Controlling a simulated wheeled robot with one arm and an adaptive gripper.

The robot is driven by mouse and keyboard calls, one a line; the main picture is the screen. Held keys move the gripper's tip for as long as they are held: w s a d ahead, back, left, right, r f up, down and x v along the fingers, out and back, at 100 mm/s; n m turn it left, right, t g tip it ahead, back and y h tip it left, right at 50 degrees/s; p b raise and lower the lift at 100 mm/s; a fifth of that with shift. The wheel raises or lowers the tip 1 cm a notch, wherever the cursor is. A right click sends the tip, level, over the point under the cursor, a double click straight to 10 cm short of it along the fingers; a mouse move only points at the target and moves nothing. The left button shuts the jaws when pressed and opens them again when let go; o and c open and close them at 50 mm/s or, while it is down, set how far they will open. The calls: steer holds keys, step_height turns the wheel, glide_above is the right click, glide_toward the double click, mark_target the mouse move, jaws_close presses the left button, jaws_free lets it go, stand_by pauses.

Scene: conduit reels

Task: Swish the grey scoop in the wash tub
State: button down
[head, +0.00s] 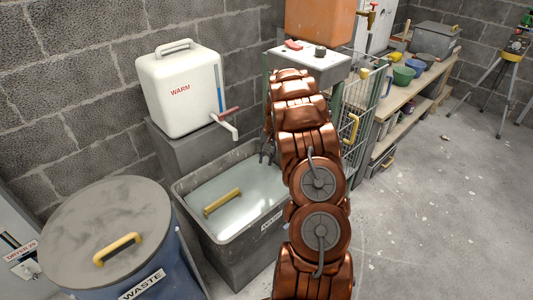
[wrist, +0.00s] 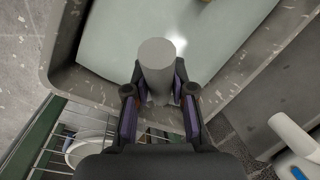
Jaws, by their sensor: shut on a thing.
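The grey wash tub (head: 235,262) stands on the floor left of my arm in the head view, holding pale water (head: 245,190). Its rim (wrist: 62,62) crosses the wrist view. My gripper (wrist: 158,92) is shut on the grey scoop (wrist: 157,56), which shows as a plain grey cylinder end between the fingers. The scoop overlaps the water in the wrist view; whether it touches the water I cannot tell. In the head view my gripper (head: 268,152) is small at the tub's back right side, partly hidden by my arm, and the scoop cannot be made out there.
A yellow handle (head: 222,202) shows in the tub. A white WARM tank (head: 180,90) with a tap stands on a block behind it. A lidded WASTE bin (head: 100,235) is at left. A green wire rack (head: 352,130) and workbench (head: 405,100) stand right.

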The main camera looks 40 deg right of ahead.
step_height(320, 180, down, 15)
steer(key=b, duration=0.2)
stand_by(0.8)
steer(key=shift+f, duration=0.1)
stand_by(6.8)
